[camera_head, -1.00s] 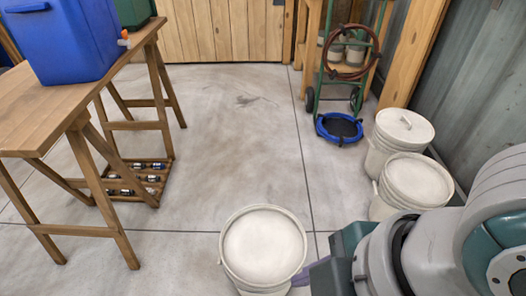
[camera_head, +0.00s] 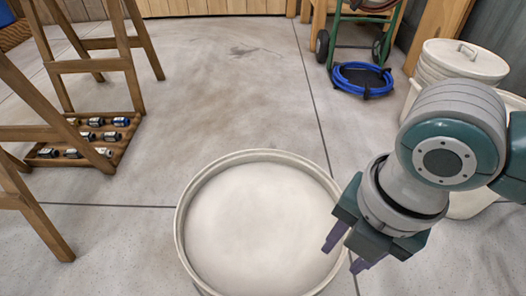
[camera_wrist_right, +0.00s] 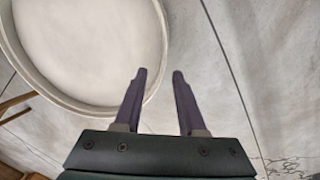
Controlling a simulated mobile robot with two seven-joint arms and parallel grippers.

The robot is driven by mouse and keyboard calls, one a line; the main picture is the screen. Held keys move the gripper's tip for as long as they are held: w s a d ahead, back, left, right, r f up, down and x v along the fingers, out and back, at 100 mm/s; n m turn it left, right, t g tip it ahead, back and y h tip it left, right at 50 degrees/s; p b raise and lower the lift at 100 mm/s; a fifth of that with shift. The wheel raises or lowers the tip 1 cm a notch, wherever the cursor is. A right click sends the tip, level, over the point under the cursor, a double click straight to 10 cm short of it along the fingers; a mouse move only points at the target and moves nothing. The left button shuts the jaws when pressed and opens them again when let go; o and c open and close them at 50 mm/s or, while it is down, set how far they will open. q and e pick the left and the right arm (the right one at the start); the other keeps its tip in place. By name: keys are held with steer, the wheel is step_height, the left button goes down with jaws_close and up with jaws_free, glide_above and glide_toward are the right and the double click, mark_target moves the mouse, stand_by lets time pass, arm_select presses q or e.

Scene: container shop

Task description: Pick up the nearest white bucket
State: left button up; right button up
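The nearest white bucket (camera_head: 258,225) stands on the floor at the bottom centre of the head view, its round rim and pale top facing up. It also shows at the upper left of the right wrist view (camera_wrist_right: 92,42). My right gripper (camera_head: 347,252) is at the bucket's right side, fingers pointing down and left. Its two purple fingers are apart with nothing between them. In the wrist view (camera_wrist_right: 161,72) the left fingertip overlaps the rim in the picture; I cannot tell whether it touches. My left gripper is not in view.
Other white buckets (camera_head: 462,60) stand at the right, partly behind my right arm. A green hand truck (camera_head: 358,35) with a blue hose coil (camera_head: 362,80) is at the back. A wooden trestle (camera_head: 90,65) and a rack of small items (camera_head: 88,138) are at left. The middle floor is clear.

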mark_target(327, 271)
steer(key=f, duration=0.1)
steer(key=w, duration=0.1)
steer(key=f+b, duration=0.1)
steer(key=shift+w+d+f, duration=0.15)
steer(key=shift+d+f, duration=0.2)
steer(key=f+b, duration=0.4)
steer(key=f, duration=0.1)
steer(key=f+b, duration=0.4)
steer(key=b, duration=0.1)
steer(key=shift+w+a+f, duration=0.15)
steer(key=shift+a+f, duration=0.05)
steer(key=shift+f, duration=0.15)
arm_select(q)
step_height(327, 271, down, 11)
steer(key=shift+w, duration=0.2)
arm_select(e)
steer(key=shift+r, duration=0.1)
steer(key=shift+f, duration=0.25)
jaws_close()
